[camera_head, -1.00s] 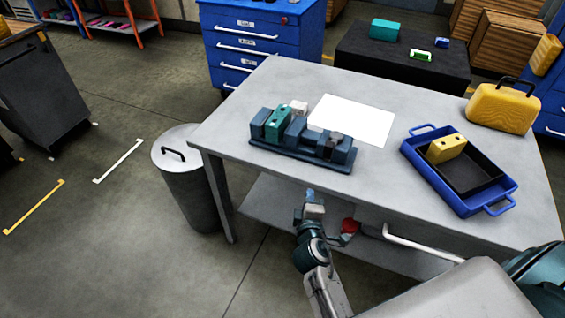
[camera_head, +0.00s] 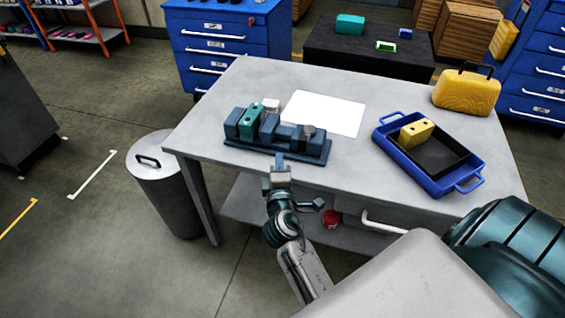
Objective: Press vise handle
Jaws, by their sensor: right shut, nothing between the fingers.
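The dark blue vise (camera_head: 232,127) lies on the near left part of the grey table (camera_head: 390,195). A teal block with holes (camera_head: 250,121) stands between its left-hand blocks, with a small pale grey piece (camera_head: 271,105) behind. A small dark grey part (camera_head: 308,131) on the vise's right end may be its handle; I cannot tell for sure. My right gripper (camera_head: 279,158) is shut and empty, pointing up in the picture at the middle of the vise's front edge. Whether it touches the vise is unclear. My left gripper is out of view.
A white sheet (camera_head: 324,113) lies behind the vise. A blue tray (camera_head: 466,161) with a yellow block (camera_head: 416,133) is to the right, and a yellow case (camera_head: 466,93) stands behind it. A lidded grey bin (camera_head: 172,198) stands left of the table.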

